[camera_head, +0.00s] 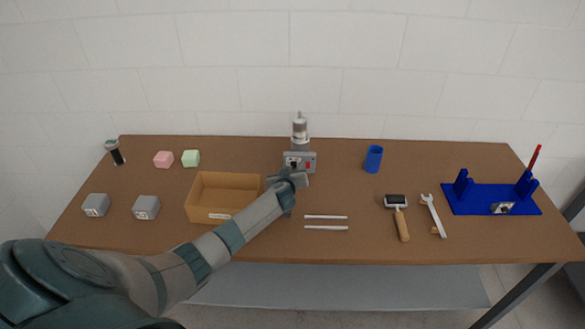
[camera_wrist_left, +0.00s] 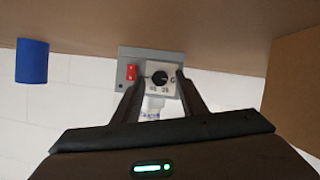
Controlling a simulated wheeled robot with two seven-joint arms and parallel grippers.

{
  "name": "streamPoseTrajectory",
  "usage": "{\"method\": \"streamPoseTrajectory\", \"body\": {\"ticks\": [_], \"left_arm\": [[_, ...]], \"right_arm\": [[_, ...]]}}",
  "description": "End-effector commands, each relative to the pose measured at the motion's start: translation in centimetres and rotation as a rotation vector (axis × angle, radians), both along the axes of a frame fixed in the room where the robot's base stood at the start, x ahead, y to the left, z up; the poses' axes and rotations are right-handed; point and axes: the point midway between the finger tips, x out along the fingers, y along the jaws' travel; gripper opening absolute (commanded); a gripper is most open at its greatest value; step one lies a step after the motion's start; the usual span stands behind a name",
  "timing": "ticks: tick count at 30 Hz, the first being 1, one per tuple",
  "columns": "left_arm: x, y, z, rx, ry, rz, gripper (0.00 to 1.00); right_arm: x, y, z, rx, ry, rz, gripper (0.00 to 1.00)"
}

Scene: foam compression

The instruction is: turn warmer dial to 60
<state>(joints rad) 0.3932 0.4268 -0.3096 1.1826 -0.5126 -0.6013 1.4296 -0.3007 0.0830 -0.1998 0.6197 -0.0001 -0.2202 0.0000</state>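The warmer is a small grey box (camera_head: 311,156) at the back middle of the table, with a metal and clear vessel (camera_head: 299,128) on top. In the left wrist view its grey front panel (camera_wrist_left: 124,57) carries a black round dial (camera_wrist_left: 160,77) on a white plate with printed numbers, and a red switch (camera_wrist_left: 131,72). My left gripper (camera_head: 294,174) is directly in front of the warmer. In the left wrist view its two fingers (camera_wrist_left: 160,80) are apart, one on each side of the dial, with nothing gripped; contact cannot be told. My right gripper is not in view.
An open cardboard box (camera_head: 203,214) stands left of my forearm. Two white rods (camera_head: 326,217) lie to its right.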

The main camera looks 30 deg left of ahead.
Motion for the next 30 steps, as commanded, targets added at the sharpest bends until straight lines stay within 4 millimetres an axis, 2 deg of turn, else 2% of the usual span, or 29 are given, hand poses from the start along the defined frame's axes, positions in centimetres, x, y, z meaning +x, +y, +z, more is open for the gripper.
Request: {"method": "streamPoseTrajectory", "body": {"ticks": [11,15,16,30], "left_arm": [[0.16,0.08,-0.13,0.000,0.001,-0.001,0.38],[0.16,0.08,-0.12,0.001,0.000,0.000,0.05],[0.15,0.09,-0.12,0.001,0.000,0.000,0.00],[0.21,0.01,-0.23,0.047,0.029,0.000,0.00]], "right_arm": [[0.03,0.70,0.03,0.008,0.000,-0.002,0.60],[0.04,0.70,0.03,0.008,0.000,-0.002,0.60],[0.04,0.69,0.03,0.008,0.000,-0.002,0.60],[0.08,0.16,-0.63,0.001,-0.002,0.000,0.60]]}}
